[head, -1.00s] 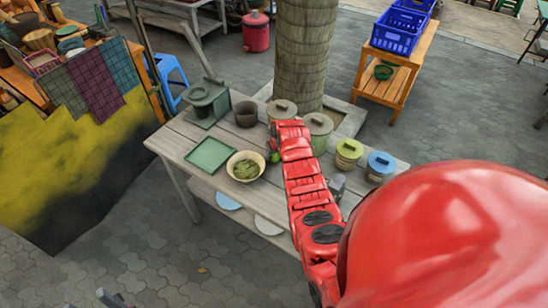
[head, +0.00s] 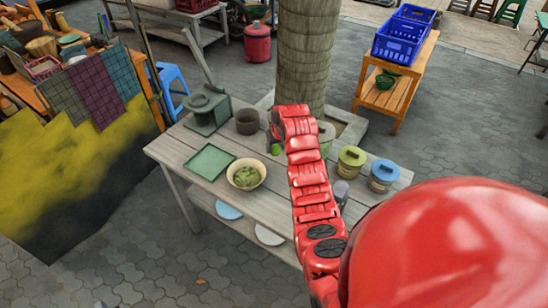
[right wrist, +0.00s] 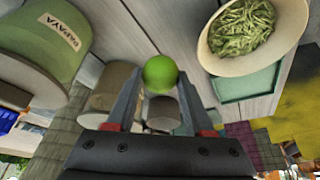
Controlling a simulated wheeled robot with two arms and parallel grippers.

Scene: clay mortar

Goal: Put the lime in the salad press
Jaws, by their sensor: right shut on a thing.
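The lime (head: 276,149) is bright green and round. In the right wrist view the lime (right wrist: 160,72) sits between the fingertips of my right gripper (right wrist: 158,84), which is shut on it. In the head view my right gripper (head: 275,138) is over the table, right of the brown clay pot and behind the bowl; the red arm hides part of it. A dark green-grey device with a round top, apparently the salad press (head: 207,108), stands at the table's back left, apart from the lime. My left gripper is not in view.
The wooden table (head: 190,150) holds a green tray (head: 209,162), a bowl of green shreds (head: 246,174), the brown clay pot (head: 247,121), a green-lidded pot (head: 350,160) and a blue-lidded pot (head: 382,175). A tree trunk (head: 306,50) rises behind the table.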

